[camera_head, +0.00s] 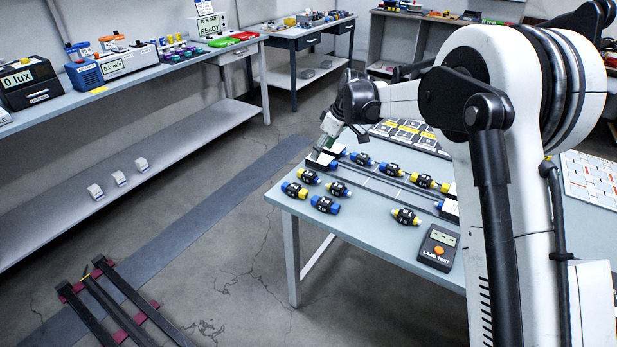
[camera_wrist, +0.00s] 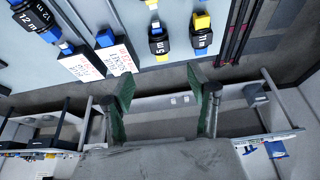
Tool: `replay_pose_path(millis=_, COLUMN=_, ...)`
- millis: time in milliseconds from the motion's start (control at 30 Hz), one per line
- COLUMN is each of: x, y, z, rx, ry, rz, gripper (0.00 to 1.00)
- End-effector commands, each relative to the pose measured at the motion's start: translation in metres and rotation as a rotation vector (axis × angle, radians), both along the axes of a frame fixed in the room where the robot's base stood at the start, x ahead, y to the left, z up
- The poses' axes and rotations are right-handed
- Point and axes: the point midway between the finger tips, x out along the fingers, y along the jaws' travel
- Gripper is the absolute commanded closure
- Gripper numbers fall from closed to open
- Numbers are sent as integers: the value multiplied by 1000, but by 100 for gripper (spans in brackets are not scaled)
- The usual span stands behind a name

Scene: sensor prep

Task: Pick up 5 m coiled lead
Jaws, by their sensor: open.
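The 5 m coiled lead (camera_wrist: 159,42), a black band marked 5 M with blue and yellow ends, lies on the table near its edge in the wrist view. In the head view it appears to be the coil (camera_head: 309,176) by the table's left edge; its label is too small to read. My gripper (camera_wrist: 162,98) is open and empty, with its green-padded fingers apart. The lead lies ahead of the fingertips in the picture, between their lines and apart from them. In the head view my gripper (camera_head: 322,150) is above the table's far left corner.
An 11 m coil (camera_wrist: 201,35) lies just right of the 5 m one. Several more coils and a lead tester (camera_head: 438,248) are on the table (camera_head: 350,232).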

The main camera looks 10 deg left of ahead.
Motion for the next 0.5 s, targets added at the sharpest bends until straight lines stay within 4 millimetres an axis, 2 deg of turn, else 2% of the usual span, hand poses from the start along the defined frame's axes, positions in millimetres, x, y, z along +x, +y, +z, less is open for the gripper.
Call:
replay_pose_path(millis=300, x=8, y=19, z=-49, rx=0, ry=0, rz=1, gripper=46)
replay_pose_path(millis=500, x=12, y=28, z=-72, rx=-1, ry=0, rz=0, gripper=46)
